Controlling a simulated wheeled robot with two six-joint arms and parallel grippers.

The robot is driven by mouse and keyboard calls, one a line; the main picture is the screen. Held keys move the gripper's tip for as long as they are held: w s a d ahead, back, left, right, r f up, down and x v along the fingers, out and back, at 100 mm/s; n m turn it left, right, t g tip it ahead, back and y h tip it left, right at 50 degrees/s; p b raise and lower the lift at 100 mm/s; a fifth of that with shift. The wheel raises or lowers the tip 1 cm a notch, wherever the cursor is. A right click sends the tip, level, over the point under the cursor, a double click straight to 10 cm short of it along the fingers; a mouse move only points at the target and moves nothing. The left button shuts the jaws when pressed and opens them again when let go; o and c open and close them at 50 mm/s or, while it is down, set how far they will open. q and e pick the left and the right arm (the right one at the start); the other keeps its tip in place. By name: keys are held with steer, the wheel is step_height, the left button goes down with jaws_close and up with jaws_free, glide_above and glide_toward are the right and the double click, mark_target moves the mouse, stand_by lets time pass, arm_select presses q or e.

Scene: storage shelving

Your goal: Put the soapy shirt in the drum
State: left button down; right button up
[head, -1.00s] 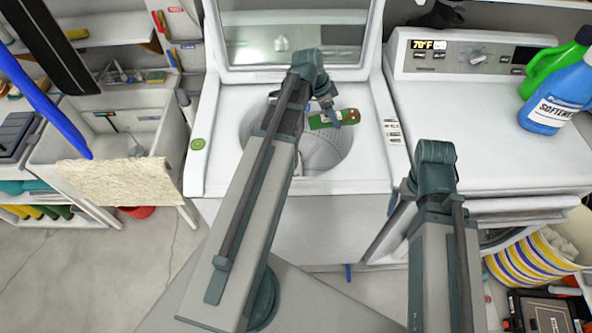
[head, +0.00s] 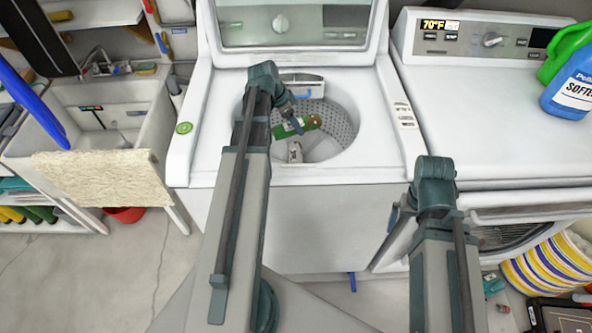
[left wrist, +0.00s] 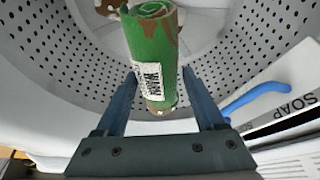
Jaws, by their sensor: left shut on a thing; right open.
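My left gripper (head: 298,121) reaches into the washer's open drum (head: 342,120) and is shut on a rolled green shirt (head: 286,130) with brown patches. In the left wrist view the shirt (left wrist: 153,50) sits between the two blue fingers (left wrist: 163,98), with a white label on its side. The perforated drum wall (left wrist: 60,60) is close behind it. I cannot tell whether the shirt touches the drum. My right arm is at the lower right in the head view, in front of the dryer; its gripper fingers do not show.
The washer lid (head: 285,25) stands open. A soap drawer (left wrist: 290,112) is at the drum's edge. A utility sink (head: 150,125) with a cream towel (head: 95,177) is at left. A dryer (head: 480,110) with a blue softener bottle (head: 572,90) is at right. A striped basket (head: 545,272) stands on the floor.

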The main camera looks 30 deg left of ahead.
mark_target(281, 125)
arm_select(q)
steer(key=shift+f, duration=0.1)
step_height(281, 125, down, 10)
steer(key=b, duration=1)
steer(key=shift+f+b, duration=0.3)
steer(key=shift+f, duration=0.05)
jaws_free()
steer(key=shift+r, duration=0.15)
steer(key=shift+r+p, duration=0.4)
steer(key=shift+p, duration=0.1)
steer(key=p+v, duration=1.1)
steer(key=v, duration=0.1)
steer(key=shift+f, duration=0.1)
